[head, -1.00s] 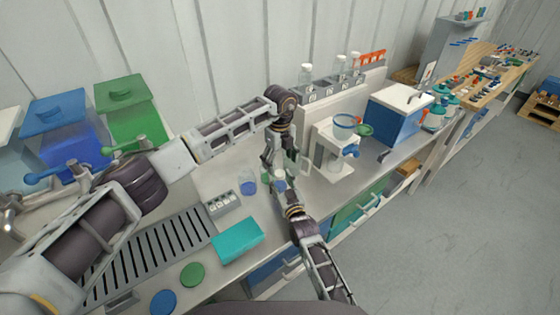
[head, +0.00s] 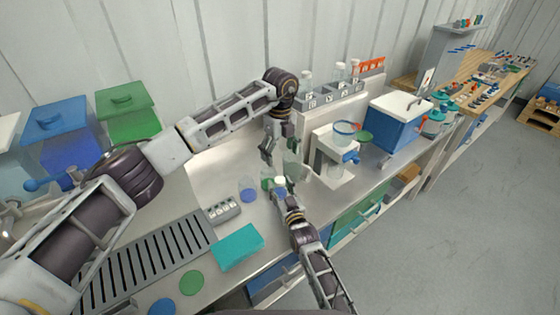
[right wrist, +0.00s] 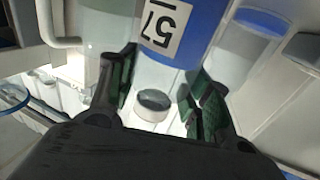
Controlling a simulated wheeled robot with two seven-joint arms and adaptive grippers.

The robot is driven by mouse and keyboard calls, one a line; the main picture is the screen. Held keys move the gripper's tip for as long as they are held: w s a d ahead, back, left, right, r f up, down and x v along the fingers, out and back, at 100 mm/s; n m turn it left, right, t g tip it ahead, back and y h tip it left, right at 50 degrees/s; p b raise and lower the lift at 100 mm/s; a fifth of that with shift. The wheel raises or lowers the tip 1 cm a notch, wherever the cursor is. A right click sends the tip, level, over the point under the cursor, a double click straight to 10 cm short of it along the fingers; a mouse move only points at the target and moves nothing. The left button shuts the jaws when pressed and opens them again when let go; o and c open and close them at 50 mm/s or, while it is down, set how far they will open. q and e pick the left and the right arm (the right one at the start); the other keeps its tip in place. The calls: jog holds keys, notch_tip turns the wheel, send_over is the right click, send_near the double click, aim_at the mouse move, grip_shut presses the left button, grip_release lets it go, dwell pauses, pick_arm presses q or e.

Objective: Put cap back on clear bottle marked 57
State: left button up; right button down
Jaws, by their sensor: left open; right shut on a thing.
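In the right wrist view, a clear bottle marked 57 (right wrist: 185,58) with blue contents is between the green-padded fingers of my right gripper (right wrist: 158,88), which are shut on it. A small white ringed piece (right wrist: 153,102) is at its neck end; I cannot tell whether this is the cap or the open neck. In the head view, my right gripper (head: 278,187) is low over the bench, with a small white top (head: 281,181) beside its fingers. My left gripper (head: 267,154) is open, above and slightly left of it, apart from the white top.
A clear cup with a blue base (head: 248,191) stands just left of the grippers. A small grey rack (head: 224,210) and a teal block (head: 237,247) lie nearer. A white stand (head: 335,160) and blue cooler (head: 394,122) are at right. Capped bottles (head: 340,75) stand on the back shelf.

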pick_arm(q)
jog(key=shift+r, duration=2.6)
pick_arm(e)
jog(key=c, duration=0.6)
grip_release()
jog(key=shift+s, duration=0.15)
jog(key=shift+v, duration=5.85)
